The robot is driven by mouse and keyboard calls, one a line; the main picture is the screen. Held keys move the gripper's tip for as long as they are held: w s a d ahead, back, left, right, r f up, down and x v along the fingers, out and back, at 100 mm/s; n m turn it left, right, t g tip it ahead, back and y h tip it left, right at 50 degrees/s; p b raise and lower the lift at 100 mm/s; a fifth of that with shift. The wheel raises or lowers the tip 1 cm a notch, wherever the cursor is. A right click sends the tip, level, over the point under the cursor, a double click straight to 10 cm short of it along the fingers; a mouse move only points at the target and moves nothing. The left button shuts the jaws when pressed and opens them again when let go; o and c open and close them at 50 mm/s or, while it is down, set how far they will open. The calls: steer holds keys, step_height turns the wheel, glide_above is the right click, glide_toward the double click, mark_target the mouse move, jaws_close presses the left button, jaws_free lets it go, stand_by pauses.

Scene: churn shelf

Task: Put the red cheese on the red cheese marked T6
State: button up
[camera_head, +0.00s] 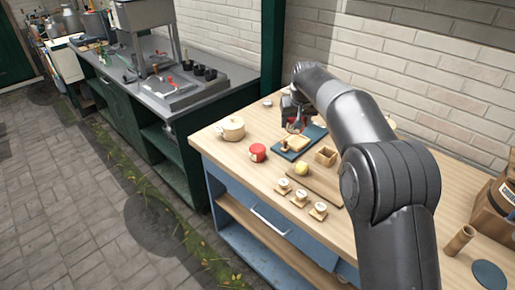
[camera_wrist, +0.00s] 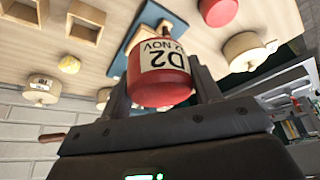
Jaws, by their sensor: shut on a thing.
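My gripper (camera_head: 295,124) is over the far part of the wooden table, near the blue board, and it also shows in the wrist view (camera_wrist: 160,92). It is shut on a red cheese (camera_wrist: 165,88) with a white label reading D2 and a NOV date. Only a bit of this cheese shows red between the fingers in the head view. Another red cheese (camera_head: 258,152) stands on the table, left of the board and apart from my gripper. It shows at the top of the wrist view (camera_wrist: 217,10). I cannot read T6 on it; its label is too small or hidden.
A cream lidded pot (camera_head: 231,129) stands behind the standing red cheese.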

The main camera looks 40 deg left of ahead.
glide_above(257, 145)
steer(key=d, duration=0.1)
steer(key=f, duration=0.7)
steer(key=shift+s, duration=0.4)
steer(key=shift+f, duration=2)
steer(key=o, duration=1.1)
steer(key=shift+f, duration=0.15)
steer(key=v, duration=1.2)
steer(key=shift+w, duration=0.1)
